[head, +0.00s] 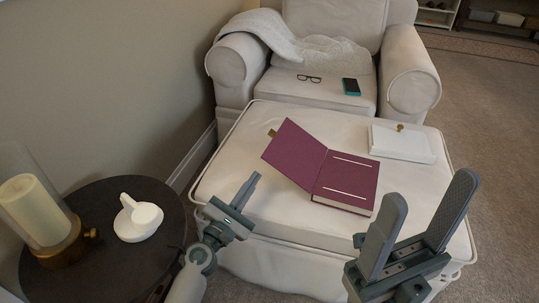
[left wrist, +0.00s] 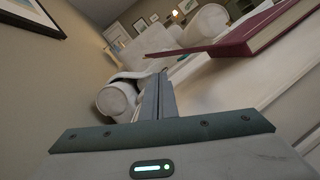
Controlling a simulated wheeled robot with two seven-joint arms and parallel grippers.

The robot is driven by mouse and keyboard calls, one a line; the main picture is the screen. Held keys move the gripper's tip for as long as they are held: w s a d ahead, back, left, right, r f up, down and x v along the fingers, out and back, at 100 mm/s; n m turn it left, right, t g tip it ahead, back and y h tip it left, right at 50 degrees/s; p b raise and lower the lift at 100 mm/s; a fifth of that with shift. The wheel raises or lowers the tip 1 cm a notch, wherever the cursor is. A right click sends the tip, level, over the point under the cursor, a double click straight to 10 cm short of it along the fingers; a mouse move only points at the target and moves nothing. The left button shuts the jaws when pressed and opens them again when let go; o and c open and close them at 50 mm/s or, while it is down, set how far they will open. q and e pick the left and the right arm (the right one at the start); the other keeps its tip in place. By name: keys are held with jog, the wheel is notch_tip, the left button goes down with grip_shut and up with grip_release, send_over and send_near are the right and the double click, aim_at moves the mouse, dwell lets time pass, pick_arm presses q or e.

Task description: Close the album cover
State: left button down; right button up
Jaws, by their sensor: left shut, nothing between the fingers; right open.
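The maroon album (head: 345,183) lies on the cream ottoman (head: 240,170), with its cover (head: 295,153) swung open to the left and a small brass-coloured tab at the cover's far left edge. The album also shows at the upper right of the left wrist view (left wrist: 262,32), its cover seen nearly edge-on. My left gripper (head: 247,188) is shut and empty, in front of and to the left of the cover, apart from it. Its closed fingers also show in the left wrist view (left wrist: 158,98). My right gripper (head: 428,205) is open and empty at the lower right, nearer than the album.
A white box (head: 402,142) with a brass knob is on the ottoman right of the album. Glasses (head: 309,78) and a phone (head: 351,87) lie on the armchair seat behind. A dark side table (head: 95,200) at left holds a candle lamp (head: 38,208) and a white candle holder (head: 138,218).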

pick_arm(q)
jog(key=shift+w, duration=0.1)
jog(key=x, duration=0.8)
jog(key=shift+w+d+r, duration=0.2)
jog(key=shift+w+d, duration=0.15)
jog(key=shift+w, duration=0.25)
jog(key=shift+w+d, duration=0.1)
jog(key=shift+w, duration=0.05)
jog(key=shift+r, duration=0.2)
